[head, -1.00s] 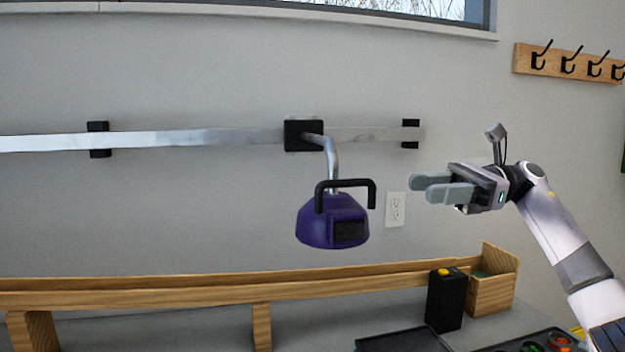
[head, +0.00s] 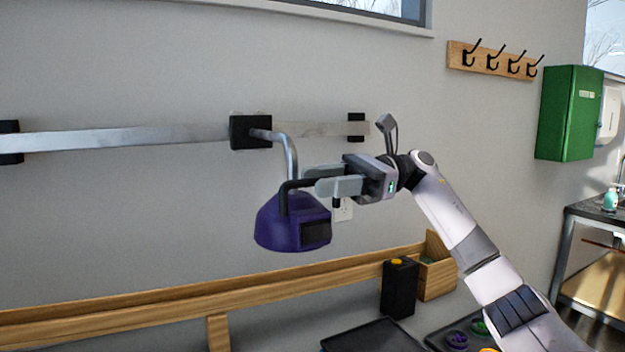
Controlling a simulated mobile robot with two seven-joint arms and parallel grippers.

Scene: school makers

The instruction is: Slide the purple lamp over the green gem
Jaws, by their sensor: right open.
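The purple lamp (head: 280,225) hangs from a bent metal arm on a black slider block (head: 250,131), which sits on the metal wall rail (head: 130,138). A black handle (head: 290,186) sticks up from the lamp. My right gripper (head: 320,179) is open, with its fingers at the right end of this handle; I cannot tell whether they touch it. A small green piece (head: 479,327), perhaps the green gem, lies in a dark tray at the lower right, beside a purple piece (head: 457,340). The lamp is well to the left of the green piece. My left gripper is not in view.
A wooden ledge (head: 280,283) runs below the lamp. A black box with a yellow top (head: 399,290) and a wooden bin (head: 437,277) stand at its right end. A black tray (head: 372,338) lies in front. Wall hooks (head: 495,60) are at upper right.

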